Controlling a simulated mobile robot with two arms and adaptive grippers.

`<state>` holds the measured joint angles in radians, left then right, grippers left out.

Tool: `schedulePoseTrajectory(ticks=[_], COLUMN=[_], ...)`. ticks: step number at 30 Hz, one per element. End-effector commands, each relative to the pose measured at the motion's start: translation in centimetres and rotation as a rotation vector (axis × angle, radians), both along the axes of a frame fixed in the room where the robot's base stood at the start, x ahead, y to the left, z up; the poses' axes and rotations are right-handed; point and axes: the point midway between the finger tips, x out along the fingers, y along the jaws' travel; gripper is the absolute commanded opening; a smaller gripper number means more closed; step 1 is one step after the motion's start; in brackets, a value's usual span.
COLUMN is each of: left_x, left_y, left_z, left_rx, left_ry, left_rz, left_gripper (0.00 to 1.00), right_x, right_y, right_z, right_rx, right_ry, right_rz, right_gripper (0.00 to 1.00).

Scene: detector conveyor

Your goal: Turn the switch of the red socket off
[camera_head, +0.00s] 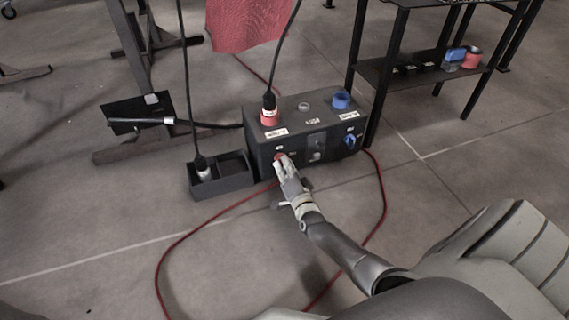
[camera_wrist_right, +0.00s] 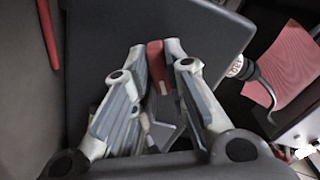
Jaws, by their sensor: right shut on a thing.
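A dark box (camera_head: 318,104) on the floor carries a red socket (camera_head: 268,117) with a black plug in its top left, and a blue socket (camera_head: 341,100) at top right. Its front face holds a red switch (camera_head: 279,157) on the left and a blue switch (camera_head: 350,141) on the right. My right gripper (camera_head: 282,165) is at the front face, its fingers shut on the red switch, which is partly hidden. In the right wrist view the red switch (camera_wrist_right: 155,62) sits between both fingertips. My left gripper is not in view.
A small black open box (camera_head: 222,176) with a plug in it stands left of the socket box. A red cable (camera_head: 172,250) loops over the floor. A black shelf table (camera_head: 420,75) is at the right. A red cloth (camera_head: 245,25) hangs behind.

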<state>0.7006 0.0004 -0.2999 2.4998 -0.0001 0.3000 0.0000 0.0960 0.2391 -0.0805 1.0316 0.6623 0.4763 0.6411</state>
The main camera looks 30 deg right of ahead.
Motion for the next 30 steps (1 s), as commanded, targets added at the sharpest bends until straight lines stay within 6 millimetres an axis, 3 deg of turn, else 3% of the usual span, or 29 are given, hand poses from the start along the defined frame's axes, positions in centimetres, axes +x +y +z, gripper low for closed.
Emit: schedulePoseTrajectory(ticks=[12, 30], left_x=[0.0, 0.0], left_y=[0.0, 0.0], left_z=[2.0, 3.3], left_rx=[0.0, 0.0], left_ry=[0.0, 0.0], left_rz=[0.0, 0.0], left_gripper=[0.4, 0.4], right_x=[0.0, 0.0], right_y=[0.0, 0.0], right_z=[0.1, 0.0], right_rx=[-0.383, -0.856], right_ry=[0.094, 0.207], right_rz=[0.0, 0.0], right_gripper=[0.0, 0.0])
